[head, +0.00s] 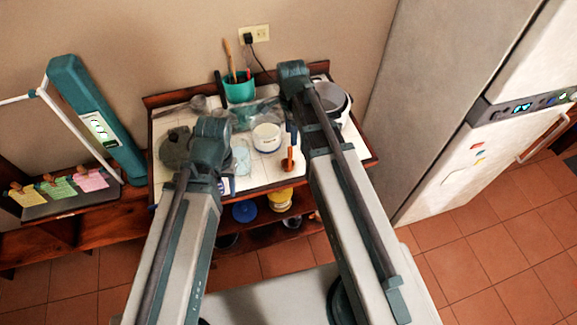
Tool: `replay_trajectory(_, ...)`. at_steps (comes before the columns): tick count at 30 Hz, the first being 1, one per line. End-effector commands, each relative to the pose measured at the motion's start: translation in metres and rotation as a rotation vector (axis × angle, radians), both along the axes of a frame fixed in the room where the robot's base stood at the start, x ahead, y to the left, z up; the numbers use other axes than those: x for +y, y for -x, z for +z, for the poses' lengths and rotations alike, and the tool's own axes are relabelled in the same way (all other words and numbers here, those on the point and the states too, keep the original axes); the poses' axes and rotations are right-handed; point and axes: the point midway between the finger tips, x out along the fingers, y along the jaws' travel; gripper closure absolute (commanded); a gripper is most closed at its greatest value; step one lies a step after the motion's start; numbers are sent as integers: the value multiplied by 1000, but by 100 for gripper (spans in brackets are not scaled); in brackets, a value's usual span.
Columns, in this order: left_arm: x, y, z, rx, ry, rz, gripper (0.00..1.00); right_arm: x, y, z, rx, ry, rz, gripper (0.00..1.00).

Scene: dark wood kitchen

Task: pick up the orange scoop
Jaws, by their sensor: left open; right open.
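The orange scoop (289,159) is small in the head view, on the white worktop of the small dark wood table, close to the left edge of my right arm. Its orange part shows; a dark shape lies just above it, and I cannot tell if that belongs to the scoop. My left arm comes in from the lower left and ends over the left part of the table. My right arm reaches over the table from the lower right, past the scoop.
A white tub (267,137) stands left of my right arm. A green holder (239,89) with utensils is at the back. A pot (331,101) is at the right, partly behind my arm. A lower shelf holds a yellow container (280,200). A fridge (450,120) stands right.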

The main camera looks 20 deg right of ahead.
Motion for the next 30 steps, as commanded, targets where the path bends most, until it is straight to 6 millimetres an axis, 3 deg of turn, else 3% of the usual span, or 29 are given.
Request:
replay_trajectory(1, 0, 0, -16, -1, 0, 1, 50, 0, 0, -16, 0, 0, 0, 45)
replay_trajectory(6, 0, 0, -38, -1, -1, -3, 50, 0, 0, -38, 0, 0, 1, 45)
replay_trajectory(17, 0, 0, -44, -1, -1, -6, 50, 0, 0, -44, 0, 0, 1, 45)
replay_trajectory(30, 0, 0, -92, 0, -2, -14, 50, 3, 2, -92, 0, 0, 0, 45)
